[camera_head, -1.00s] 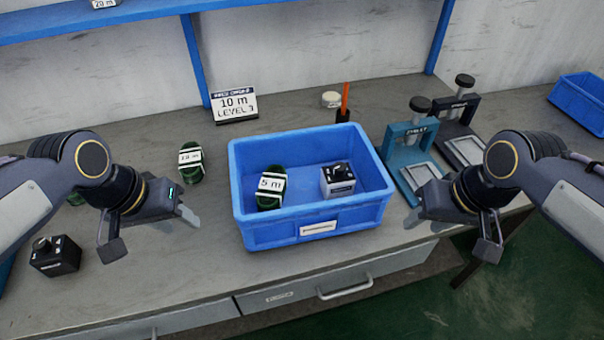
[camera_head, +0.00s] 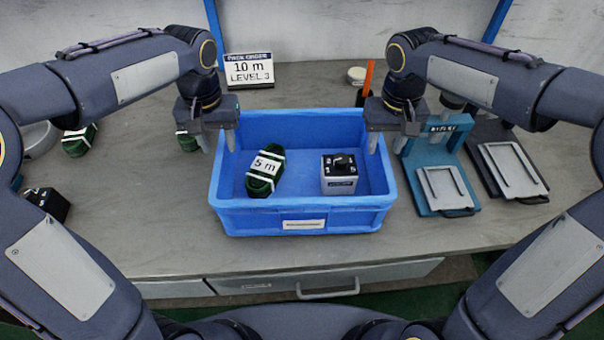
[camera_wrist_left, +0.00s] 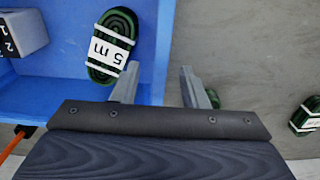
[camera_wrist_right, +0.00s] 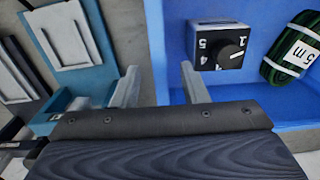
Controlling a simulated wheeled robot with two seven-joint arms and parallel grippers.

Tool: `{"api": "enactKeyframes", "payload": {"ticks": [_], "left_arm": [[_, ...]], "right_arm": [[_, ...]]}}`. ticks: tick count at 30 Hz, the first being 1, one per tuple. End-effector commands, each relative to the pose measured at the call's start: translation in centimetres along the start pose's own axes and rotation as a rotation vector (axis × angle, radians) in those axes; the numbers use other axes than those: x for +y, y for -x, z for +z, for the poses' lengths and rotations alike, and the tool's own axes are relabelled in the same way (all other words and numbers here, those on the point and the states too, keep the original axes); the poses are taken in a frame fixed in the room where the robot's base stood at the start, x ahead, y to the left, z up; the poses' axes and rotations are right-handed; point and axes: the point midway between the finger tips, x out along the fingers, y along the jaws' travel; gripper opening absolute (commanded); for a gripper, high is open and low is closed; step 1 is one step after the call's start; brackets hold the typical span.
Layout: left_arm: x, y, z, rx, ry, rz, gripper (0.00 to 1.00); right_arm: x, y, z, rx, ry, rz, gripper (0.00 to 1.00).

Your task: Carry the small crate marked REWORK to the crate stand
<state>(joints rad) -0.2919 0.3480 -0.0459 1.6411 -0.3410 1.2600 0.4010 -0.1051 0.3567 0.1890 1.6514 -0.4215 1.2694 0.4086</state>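A blue crate (camera_head: 302,215) sits on the bench; its front label is too small to read. In it lie a green coil marked 5 m (camera_head: 265,172) and a grey box with a black dial (camera_head: 339,174). My left gripper (camera_head: 217,143) is open at the crate's left side. In the left wrist view, the crate's wall (camera_wrist_left: 165,50) runs between the two spread fingers. My right gripper (camera_head: 386,144) is open at the right side. In the right wrist view, the wall (camera_wrist_right: 155,50) also lies between its fingers. I cannot make out a crate stand.
A teal fixture (camera_head: 440,180) and a dark fixture (camera_head: 510,165) stand close right of the crate. A 10 m LEVEL 3 sign (camera_head: 249,70) and an orange-handled tool (camera_head: 367,80) are behind it. Green coils (camera_head: 78,140) and a black box (camera_head: 48,203) lie left. The bench front is clear.

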Motion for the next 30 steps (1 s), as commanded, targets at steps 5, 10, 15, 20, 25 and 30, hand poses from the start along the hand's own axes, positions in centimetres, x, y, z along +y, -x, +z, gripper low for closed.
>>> {"api": "enactKeyframes", "payload": {"ticks": [5, 10, 15, 20, 25, 30], "left_arm": [[-0.1, -2.9, 0.1, -0.005, 0.001, -0.001, 0.4], [0.0, -5.2, 0.1, -0.003, 0.001, 0.0, 0.4], [0.0, -6.3, 0.1, -0.001, 0.001, 0.001, 0.4], [0.0, -6.5, 0.0, 0.001, 0.001, 0.001, 0.4], [0.0, -6.5, 0.0, 0.0, 0.001, 0.001, 0.37], [0.0, -6.5, 0.0, 0.0, 0.001, 0.001, 0.15]], "right_arm": [[0.1, -3.0, 0.1, -0.005, 0.0, 0.001, 0.4], [0.0, -5.2, 0.1, -0.004, 0.0, 0.0, 0.4], [0.0, -6.4, 0.1, -0.002, 0.0, 0.0, 0.4], [0.0, -6.5, 0.1, -0.001, 0.0, 0.0, 0.4], [0.0, -6.5, 0.1, -0.001, 0.0, 0.0, 0.37], [0.0, -6.5, 0.1, -0.001, 0.0, 0.0, 0.15]]}}
